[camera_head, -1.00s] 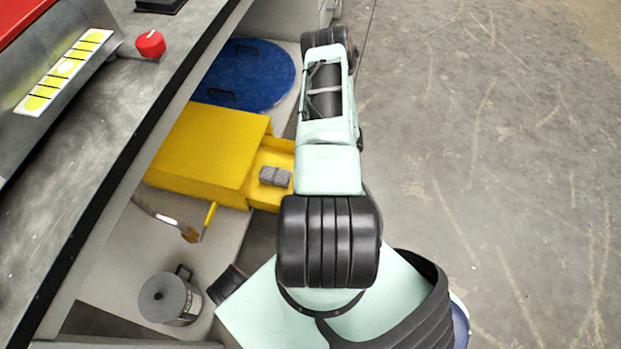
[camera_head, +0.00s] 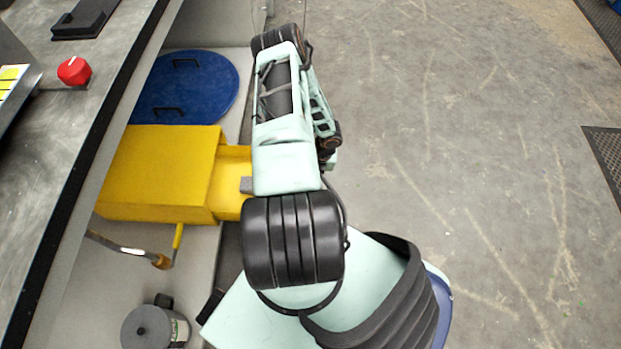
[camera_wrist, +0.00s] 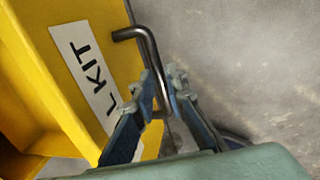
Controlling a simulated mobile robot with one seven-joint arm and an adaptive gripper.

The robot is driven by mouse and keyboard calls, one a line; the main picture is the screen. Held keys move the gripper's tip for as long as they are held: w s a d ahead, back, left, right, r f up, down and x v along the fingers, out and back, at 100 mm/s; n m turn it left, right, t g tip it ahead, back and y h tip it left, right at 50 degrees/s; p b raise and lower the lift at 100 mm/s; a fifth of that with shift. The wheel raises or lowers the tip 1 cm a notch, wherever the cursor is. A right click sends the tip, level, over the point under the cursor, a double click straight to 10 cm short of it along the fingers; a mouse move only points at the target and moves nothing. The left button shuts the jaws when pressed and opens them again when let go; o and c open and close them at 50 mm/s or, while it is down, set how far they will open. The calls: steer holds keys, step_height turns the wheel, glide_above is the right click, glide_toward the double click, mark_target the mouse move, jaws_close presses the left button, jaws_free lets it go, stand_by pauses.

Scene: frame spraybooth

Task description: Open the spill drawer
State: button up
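The yellow spill drawer (camera_head: 231,180) is partly out of its yellow housing (camera_head: 165,175), under the bench. My arm covers its outer end in the head view. In the wrist view the drawer front (camera_wrist: 60,25) carries a white label (camera_wrist: 88,72) reading "L KIT", the rest cut off. A dark bar handle (camera_wrist: 130,33) stands off that front. My gripper (camera_wrist: 165,82) has its fingers on either side of the handle bar and looks closed on it. The gripper is hidden in the head view.
A grey block (camera_head: 246,185) lies in the drawer, partly behind my arm. A blue round lid (camera_head: 210,85), a brush (camera_head: 130,250) and a grey can (camera_head: 150,328) are near the housing. A red knob (camera_head: 74,71) is on the bench. Open floor (camera_head: 450,150) lies right.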

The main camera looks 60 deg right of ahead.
steer(key=shift+o, duration=1.4)
steer(key=shift+r, duration=0.1)
step_height(320, 180, up, 12)
steer(key=s+d, duration=0.1)
steer(key=s, duration=0.1)
steer(key=shift+f, duration=0.2)
